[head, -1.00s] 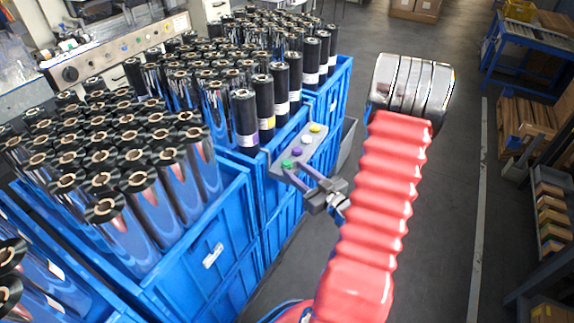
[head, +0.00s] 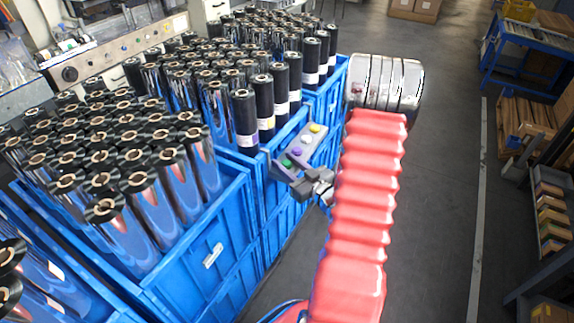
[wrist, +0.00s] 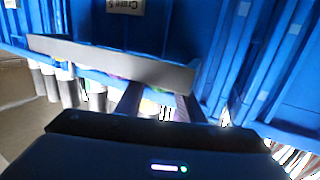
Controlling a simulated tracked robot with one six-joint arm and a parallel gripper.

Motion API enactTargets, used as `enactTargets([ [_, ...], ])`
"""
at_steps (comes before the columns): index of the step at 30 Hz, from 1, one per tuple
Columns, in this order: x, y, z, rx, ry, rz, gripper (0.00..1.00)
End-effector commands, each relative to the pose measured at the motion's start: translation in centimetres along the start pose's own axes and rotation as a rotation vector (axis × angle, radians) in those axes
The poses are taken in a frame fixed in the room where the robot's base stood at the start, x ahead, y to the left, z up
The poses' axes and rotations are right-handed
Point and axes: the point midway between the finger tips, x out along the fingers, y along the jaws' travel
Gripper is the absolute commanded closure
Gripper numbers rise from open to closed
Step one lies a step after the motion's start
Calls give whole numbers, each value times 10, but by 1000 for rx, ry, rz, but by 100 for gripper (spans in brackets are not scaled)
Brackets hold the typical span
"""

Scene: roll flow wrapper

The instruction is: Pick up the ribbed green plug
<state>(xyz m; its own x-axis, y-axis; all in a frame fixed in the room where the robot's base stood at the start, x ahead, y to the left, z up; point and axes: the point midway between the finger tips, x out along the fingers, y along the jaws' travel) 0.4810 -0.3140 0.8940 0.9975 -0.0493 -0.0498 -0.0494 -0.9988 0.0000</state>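The green plug (head: 286,163) stands at the near end of a grey tray (head: 277,170) on the side of a blue crate in the head view. It is small and partly hidden by my gripper, so its ribs do not show. My gripper (head: 290,174) is at this near end, close to the green plug. In the wrist view my gripper's two dark fingers (wrist: 157,102) stand apart, reaching to the tray's grey edge (wrist: 110,60). Small blurred colours show between them; I cannot tell whether the green plug lies there. I see no grip on it.
A purple plug (head: 299,152), a white plug (head: 305,140) and a yellow plug (head: 315,128) stand farther along the tray. Blue crates (head: 215,235) full of dark film rolls fill the left. Open floor (head: 440,180) lies to the right.

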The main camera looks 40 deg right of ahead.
Motion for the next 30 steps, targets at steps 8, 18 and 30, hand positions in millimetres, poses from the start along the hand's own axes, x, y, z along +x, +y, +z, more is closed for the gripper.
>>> enactTargets([
  [8,0,0,0,0,-1,0,71],
  [18,0,0,0,0,-1,0,92],
  [30,0,0,-7,-1,0,0,92],
])
